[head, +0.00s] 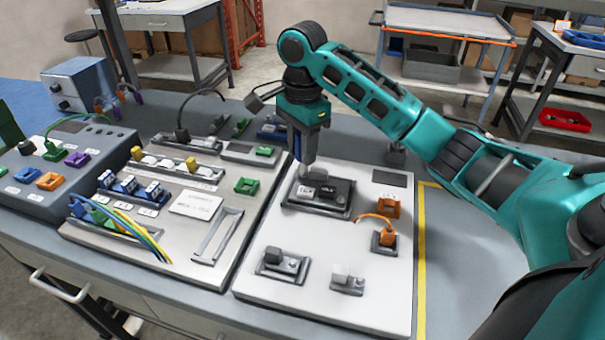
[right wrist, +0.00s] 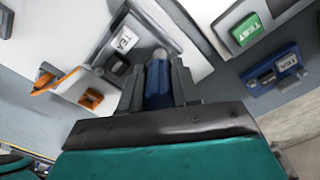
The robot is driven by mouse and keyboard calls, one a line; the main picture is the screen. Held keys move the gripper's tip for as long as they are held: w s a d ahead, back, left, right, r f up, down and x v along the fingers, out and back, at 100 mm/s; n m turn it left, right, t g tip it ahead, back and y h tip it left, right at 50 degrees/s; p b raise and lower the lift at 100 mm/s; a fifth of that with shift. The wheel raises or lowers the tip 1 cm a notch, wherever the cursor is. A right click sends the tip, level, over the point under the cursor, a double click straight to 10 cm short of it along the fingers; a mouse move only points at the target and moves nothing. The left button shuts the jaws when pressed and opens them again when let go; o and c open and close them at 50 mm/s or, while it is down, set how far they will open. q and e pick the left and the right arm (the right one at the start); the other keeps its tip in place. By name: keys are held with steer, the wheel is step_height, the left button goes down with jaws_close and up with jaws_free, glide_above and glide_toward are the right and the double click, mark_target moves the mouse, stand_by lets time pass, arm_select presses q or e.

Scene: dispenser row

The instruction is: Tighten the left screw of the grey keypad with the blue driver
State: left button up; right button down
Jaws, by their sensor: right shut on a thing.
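The grey keypad (head: 342,205), a dark plate with small labelled keys, lies on the white panel in the head view. Part of it shows at the top of the right wrist view (right wrist: 150,22). My right gripper (head: 305,170) points down at the keypad's far left part. It is shut on the blue driver (right wrist: 158,85), seen between the fingers in the right wrist view. The driver's far end is at the keypad, but I cannot tell whether it touches a screw. The left screw is not clearly visible. My left gripper is not in view.
On the white panel (head: 262,299) are an orange connector with a cable (head: 385,240), an orange block (head: 388,206) and two grey switches (head: 272,262) (head: 346,282). A second panel (head: 197,205) with cables stands to the left. The table right of the yellow line is clear.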

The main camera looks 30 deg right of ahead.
steer(key=shift+r, duration=0.65)
steer(key=n, duration=0.7)
steer(key=shift+s, duration=0.1)
steer(key=n, duration=0.6)
steer(key=shift+f+n, duration=0.1)
steer(key=shift+n, duration=0.2)
steer(key=n, duration=0.3)
steer(key=shift+n, duration=0.4)
steer(key=n, duration=0.4)
steer(key=shift+d, duration=0.1)
steer(key=shift+n, duration=1.3)
